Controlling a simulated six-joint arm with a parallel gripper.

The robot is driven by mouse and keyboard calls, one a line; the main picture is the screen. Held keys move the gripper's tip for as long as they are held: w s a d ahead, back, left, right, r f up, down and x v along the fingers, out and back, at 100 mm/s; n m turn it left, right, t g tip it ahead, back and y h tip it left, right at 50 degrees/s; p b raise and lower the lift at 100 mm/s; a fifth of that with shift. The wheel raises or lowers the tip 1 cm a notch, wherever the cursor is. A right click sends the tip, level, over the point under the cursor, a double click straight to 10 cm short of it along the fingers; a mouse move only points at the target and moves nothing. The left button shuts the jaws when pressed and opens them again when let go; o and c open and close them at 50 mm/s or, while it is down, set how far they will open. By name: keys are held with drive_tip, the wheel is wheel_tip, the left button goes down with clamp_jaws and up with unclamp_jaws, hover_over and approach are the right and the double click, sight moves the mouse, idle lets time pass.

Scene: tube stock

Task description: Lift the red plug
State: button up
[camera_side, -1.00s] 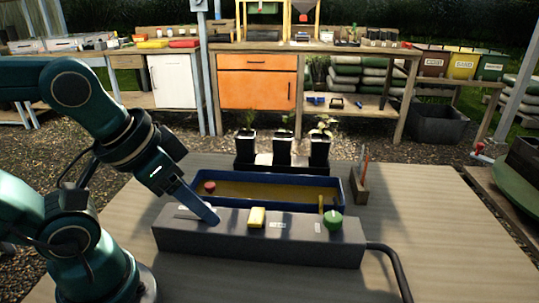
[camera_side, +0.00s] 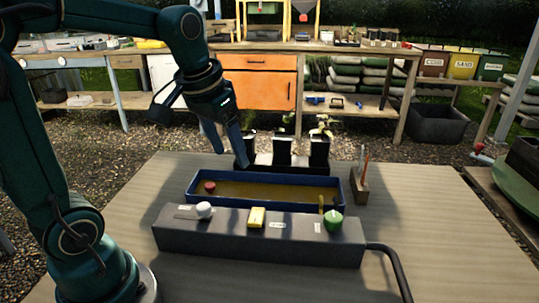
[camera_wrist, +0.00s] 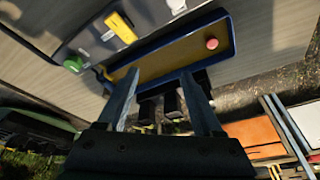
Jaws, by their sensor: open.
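The red plug (camera_side: 210,187) is a small round red piece at the left end of the long blue tray (camera_side: 265,205), which holds a brownish-yellow liquid. In the wrist view the plug (camera_wrist: 212,44) shows at the tray's upper right end. My gripper (camera_side: 240,158) is raised above the back edge of the tray, to the right of the plug and apart from it. In the wrist view its two fingers (camera_wrist: 158,80) are spread with nothing between them, and the plug lies beyond the right finger.
A grey control box (camera_side: 180,240) stands in front of the tray with a white knob (camera_side: 204,210), yellow switch (camera_side: 257,217) and green knob (camera_side: 333,221). Potted plants (camera_side: 283,150) stand behind the tray. A wooden holder (camera_side: 359,188) stands at right. The bench right of it is clear.

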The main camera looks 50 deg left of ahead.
drive_tip(key=w+a+f+n+g, duration=0.25)
drive_tip(key=a+f, duration=0.25)
drive_tip(key=a, duration=0.3)
drive_tip(key=n+h, duration=0.1)
drive_tip(key=n, duration=0.1)
hover_over(210, 185)
drive_tip(key=shift+m+g, duration=0.25)
drive_tip(key=shift+g, duration=0.2)
wheel_tip(210, 185, down, 6)
drive_tip(key=shift+r, duration=0.25)
drive_tip(key=shift+s+a+f, duration=0.1)
drive_tip(key=shift+f, duration=2.45)
clamp_jaws()
